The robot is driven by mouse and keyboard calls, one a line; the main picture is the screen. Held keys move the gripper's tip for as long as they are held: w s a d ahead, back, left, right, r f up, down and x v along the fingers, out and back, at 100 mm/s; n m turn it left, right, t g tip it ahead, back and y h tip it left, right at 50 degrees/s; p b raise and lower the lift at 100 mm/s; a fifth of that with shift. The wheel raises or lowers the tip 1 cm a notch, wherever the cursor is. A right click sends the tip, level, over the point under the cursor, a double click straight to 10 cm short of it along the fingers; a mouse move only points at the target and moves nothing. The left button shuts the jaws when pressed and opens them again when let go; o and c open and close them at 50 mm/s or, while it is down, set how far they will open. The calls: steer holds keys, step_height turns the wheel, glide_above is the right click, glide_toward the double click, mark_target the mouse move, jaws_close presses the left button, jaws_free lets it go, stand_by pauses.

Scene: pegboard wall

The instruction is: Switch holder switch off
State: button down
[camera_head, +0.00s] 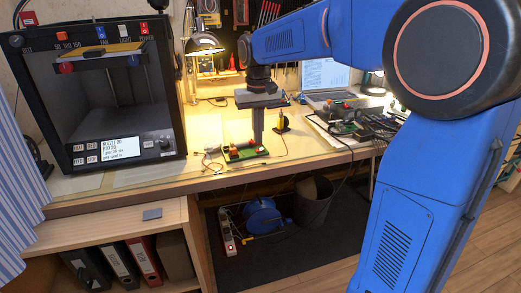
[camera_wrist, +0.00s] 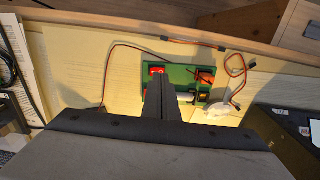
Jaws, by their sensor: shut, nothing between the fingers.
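A small green board (camera_head: 258,156) lies on the workbench, and it also shows in the wrist view (camera_wrist: 182,70). A red switch-like part (camera_wrist: 156,70) sits at its left end in the wrist view. An orange-red part (camera_wrist: 205,77) sits at its right end, with wires leading off. I cannot tell which part is the holder switch or its on/off position. My gripper (camera_head: 258,141) points down over the board, shut and empty. In the wrist view its fingertips (camera_wrist: 168,79) overlap the middle of the board and hide part of it. I cannot tell if they touch it.
A 3D printer (camera_head: 100,100) stands on the left of the bench. A lit desk lamp (camera_head: 203,42) and a laptop (camera_head: 325,75) are behind. Electronics (camera_head: 365,122) crowd the right. Loose wires lie near the board. A bin (camera_head: 314,202) and a blue cable reel (camera_head: 264,216) stand below.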

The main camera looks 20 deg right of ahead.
mark_target(259, 150)
steer(key=shift+r, duration=2.2)
steer(key=shift+s, duration=0.15)
steer(key=s+d+f+t, duration=0.1)
steer(key=s+f, duration=0.3)
steer(key=s, duration=0.6)
steer(key=s+d+f+t, duration=0.2)
steer(key=s+d+f, duration=0.2)
steer(key=s, duration=0.6)
steer(key=s+d+f+t, duration=0.1)
steer(key=s+f, duration=0.3)
steer(key=s, duration=0.6)
steer(key=shift+s+d+t, duration=0.4)
steer(key=shift+d, duration=0.35)
